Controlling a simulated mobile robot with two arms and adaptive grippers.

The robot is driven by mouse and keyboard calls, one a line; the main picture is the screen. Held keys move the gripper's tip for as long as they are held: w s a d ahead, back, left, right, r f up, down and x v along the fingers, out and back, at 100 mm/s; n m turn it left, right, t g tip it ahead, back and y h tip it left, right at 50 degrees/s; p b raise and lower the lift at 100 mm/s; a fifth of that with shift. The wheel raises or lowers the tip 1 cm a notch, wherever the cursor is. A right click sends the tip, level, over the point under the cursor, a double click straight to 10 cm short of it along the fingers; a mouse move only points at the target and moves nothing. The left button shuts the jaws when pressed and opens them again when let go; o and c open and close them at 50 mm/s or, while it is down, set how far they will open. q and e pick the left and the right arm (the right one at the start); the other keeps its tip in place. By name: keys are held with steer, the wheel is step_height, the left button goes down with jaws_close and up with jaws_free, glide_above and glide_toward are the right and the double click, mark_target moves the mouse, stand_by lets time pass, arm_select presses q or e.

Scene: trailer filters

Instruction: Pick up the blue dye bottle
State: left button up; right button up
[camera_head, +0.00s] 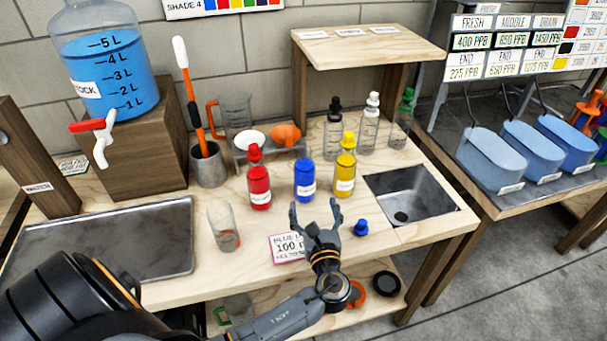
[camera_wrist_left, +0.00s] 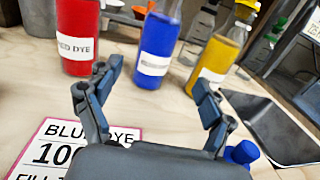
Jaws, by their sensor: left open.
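The blue dye bottle (camera_head: 305,180) stands upright on the wooden table between the red bottle (camera_head: 259,186) and the yellow bottle (camera_head: 345,170). It has a white label and no cap shows on it; its top is cut off in the left wrist view (camera_wrist_left: 157,48). My left gripper (camera_head: 315,213) is open and empty in front of the blue bottle, apart from it. In the left wrist view the fingers (camera_wrist_left: 158,85) are spread with the blue bottle beyond them. A blue cap (camera_head: 361,227) lies on the table right of the gripper. My right gripper is not in view.
A blue dye card (camera_head: 288,248) lies under and left of the gripper. A clear beaker (camera_head: 223,228) stands further left. A metal sink (camera_head: 408,193) is at the right. Several dropper bottles (camera_head: 368,125) stand behind. A metal tray (camera_head: 105,250) lies at the left.

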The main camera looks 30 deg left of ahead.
mark_target(306, 185)
arm_select(q)
steer(key=x, duration=0.5)
steer(key=shift+w+a, duration=0.15)
steer(key=shift+a, duration=0.1)
steer(key=shift+w+a+r+p, duration=0.1)
steer(key=shift+w+a+p, duration=0.25)
steer(key=shift+w+a, duration=0.1)
steer(key=x, duration=0.3)
steer(key=shift+a+p, duration=0.3)
steer(key=shift+a, duration=0.1)
steer(key=shift+w+a, duration=0.25)
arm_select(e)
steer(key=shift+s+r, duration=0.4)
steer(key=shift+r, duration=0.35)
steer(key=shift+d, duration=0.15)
arm_select(q)
steer(key=shift+d, duration=0.1)
steer(key=c, duration=1.4)
steer(key=shift+c, duration=1)
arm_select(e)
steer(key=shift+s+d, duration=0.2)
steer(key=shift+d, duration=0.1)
